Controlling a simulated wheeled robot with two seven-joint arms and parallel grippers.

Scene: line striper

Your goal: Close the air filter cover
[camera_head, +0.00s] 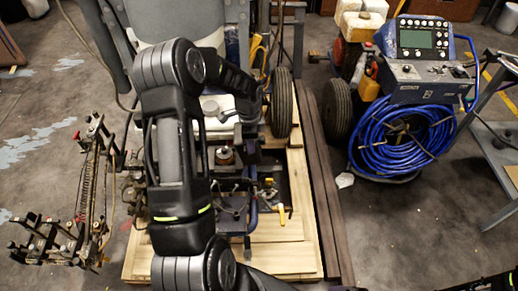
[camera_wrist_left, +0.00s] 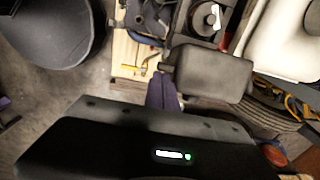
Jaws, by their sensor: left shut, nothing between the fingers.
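The striper's engine, with a white tank (camera_head: 216,110), stands on a wooden pallet and is partly hidden behind my left arm. In the left wrist view, a dark box-like cover (camera_wrist_left: 212,74), which looks like the air filter cover, sits beside the white tank (camera_wrist_left: 285,45). I cannot tell how far open it is. My left gripper (camera_wrist_left: 162,90) is shut and empty, with its purplish fingertips close to the cover's left edge; I cannot tell whether they touch. In the head view my left gripper (camera_head: 250,143) is small and dark beside the engine.
The wooden pallet (camera_head: 300,215) lies under the machine, with a black wheel (camera_head: 281,103) behind. A yellow-handled valve (camera_head: 281,214) is in front. A coiled blue hose (camera_head: 402,140) is at right, a metal rack (camera_head: 75,210) at left.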

